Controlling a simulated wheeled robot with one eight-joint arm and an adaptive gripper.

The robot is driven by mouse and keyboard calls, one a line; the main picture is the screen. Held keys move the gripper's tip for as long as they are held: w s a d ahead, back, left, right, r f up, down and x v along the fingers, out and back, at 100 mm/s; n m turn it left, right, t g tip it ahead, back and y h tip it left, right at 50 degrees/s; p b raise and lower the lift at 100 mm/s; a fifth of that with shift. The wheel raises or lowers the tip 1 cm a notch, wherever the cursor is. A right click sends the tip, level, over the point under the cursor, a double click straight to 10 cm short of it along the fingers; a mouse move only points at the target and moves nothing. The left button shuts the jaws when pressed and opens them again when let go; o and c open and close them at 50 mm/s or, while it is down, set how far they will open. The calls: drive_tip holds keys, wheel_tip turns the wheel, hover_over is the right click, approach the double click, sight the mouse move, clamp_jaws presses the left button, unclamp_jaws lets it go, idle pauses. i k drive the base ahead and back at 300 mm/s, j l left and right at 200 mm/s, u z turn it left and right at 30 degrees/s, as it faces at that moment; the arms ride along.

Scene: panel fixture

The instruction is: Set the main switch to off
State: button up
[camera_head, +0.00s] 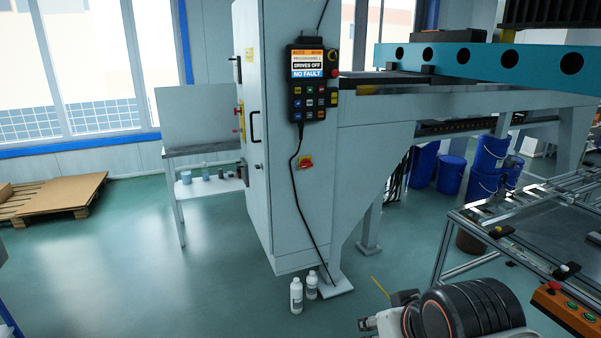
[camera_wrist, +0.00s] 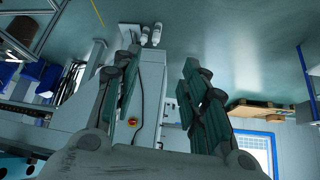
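The gripper's fingers cannot be made out in the head view; only part of my arm shows at the bottom right.
A control pendant (camera_head: 311,85) hangs on the cabinet above the switch, its cable (camera_head: 302,215) running down to the floor. White bottles (camera_head: 296,296) stand at the cabinet's foot. A metal-framed table (camera_head: 470,215) stands at right. The floor left of the cabinet is open.

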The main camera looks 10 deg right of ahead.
sight(306, 163)
drive_tip(key=i+j, duration=0.1)
drive_tip(key=i, duration=0.3)
drive_tip(key=i+j+z, duration=0.1)
drive_tip(key=i, duration=0.35)
drive_tip(key=i+j, duration=0.15)
drive_tip(key=i, duration=0.25)
drive_tip(key=l+z, duration=0.05)
